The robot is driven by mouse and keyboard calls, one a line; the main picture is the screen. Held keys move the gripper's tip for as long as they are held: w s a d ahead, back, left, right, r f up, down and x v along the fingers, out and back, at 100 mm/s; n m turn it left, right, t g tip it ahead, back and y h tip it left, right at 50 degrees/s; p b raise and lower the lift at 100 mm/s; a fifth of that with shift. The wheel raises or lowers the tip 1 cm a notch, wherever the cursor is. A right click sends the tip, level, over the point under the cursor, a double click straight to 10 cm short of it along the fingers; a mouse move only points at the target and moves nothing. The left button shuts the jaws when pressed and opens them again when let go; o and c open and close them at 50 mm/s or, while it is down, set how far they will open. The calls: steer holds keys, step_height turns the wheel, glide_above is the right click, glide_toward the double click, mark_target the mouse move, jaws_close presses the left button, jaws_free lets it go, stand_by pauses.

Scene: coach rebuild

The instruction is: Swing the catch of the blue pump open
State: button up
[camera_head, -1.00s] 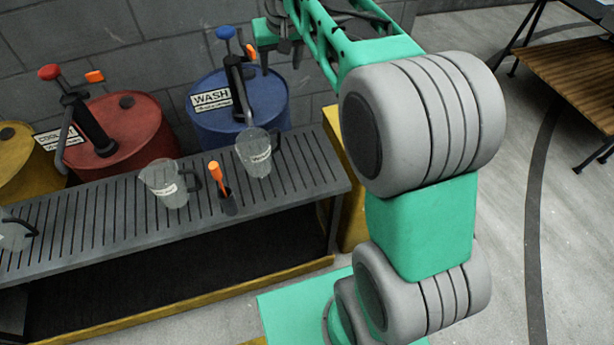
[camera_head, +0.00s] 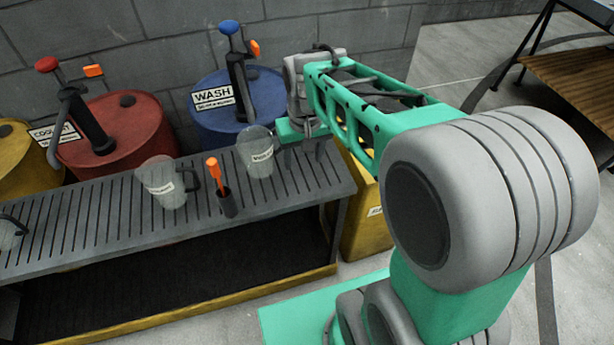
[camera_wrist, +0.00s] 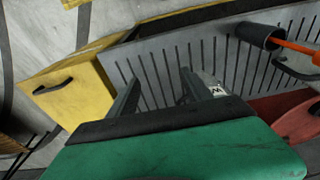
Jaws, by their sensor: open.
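The blue pump (camera_head: 236,75) stands on the blue drum labelled WASH (camera_head: 218,122), with a blue knob (camera_head: 229,27) on top. Its orange catch (camera_head: 254,49) sticks out to the right near the top, below the knob. My gripper (camera_head: 302,160) is open and empty, to the right of and lower than the pump, over the right end of the slatted bench. In the wrist view, my gripper's two fingers (camera_wrist: 160,82) are apart over the slats. The blue pump and its catch are out of the wrist view.
A clear jug (camera_head: 258,155) stands on the bench (camera_head: 90,225) close left of my gripper. Another jug (camera_head: 163,185) and a dark cup with an orange-handled tool (camera_head: 227,203) are farther left. A red drum (camera_head: 135,140) carries another pump. A yellow cabinet (camera_head: 366,225) stands right.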

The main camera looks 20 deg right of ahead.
steer(key=s+f, duration=0.2)
steer(key=shift+s+f+b, duration=0.4)
steer(key=shift+c, duration=0.5)
